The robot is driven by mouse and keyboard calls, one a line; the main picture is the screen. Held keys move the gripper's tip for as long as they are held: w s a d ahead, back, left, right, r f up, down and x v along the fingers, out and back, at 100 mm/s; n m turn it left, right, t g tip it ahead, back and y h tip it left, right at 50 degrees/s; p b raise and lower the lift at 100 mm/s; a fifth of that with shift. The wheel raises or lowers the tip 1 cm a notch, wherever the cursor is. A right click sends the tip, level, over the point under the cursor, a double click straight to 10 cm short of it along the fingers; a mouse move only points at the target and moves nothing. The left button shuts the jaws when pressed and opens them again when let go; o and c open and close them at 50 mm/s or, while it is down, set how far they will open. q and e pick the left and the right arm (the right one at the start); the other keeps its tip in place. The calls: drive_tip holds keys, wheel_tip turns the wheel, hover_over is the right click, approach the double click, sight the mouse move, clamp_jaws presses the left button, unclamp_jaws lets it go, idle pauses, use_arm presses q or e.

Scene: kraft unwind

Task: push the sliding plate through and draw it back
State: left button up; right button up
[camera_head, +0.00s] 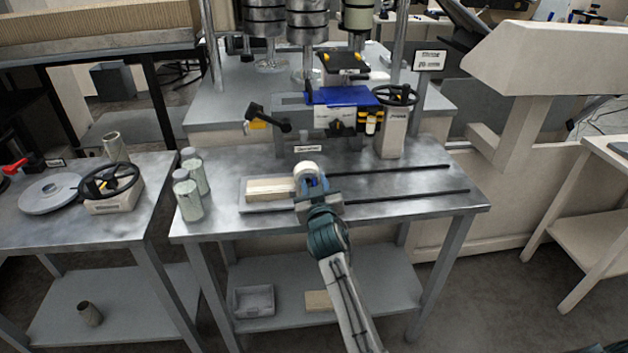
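The sliding plate (246,207) is a pale grey plate at the left end of two dark parallel rails (405,195) on the metal workbench. A light wooden block (270,188) lies on it. My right gripper (310,184) is over the plate's right end, just right of the block, against a white rounded piece (306,168). The gripper's own body hides its fingers, so whether it is closed on the white piece cannot be told. My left gripper is not in view.
Grey cylinders (188,197) stand at the bench's left edge. A machine with a blue-topped block (342,96) and a black handwheel (396,95) stands behind the rails. The bench (400,226) is clear to the right along the rails. A side table with another handwheel (110,181) is left.

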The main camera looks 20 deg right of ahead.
drive_tip(key=shift+x, duration=0.75)
clamp_jaws()
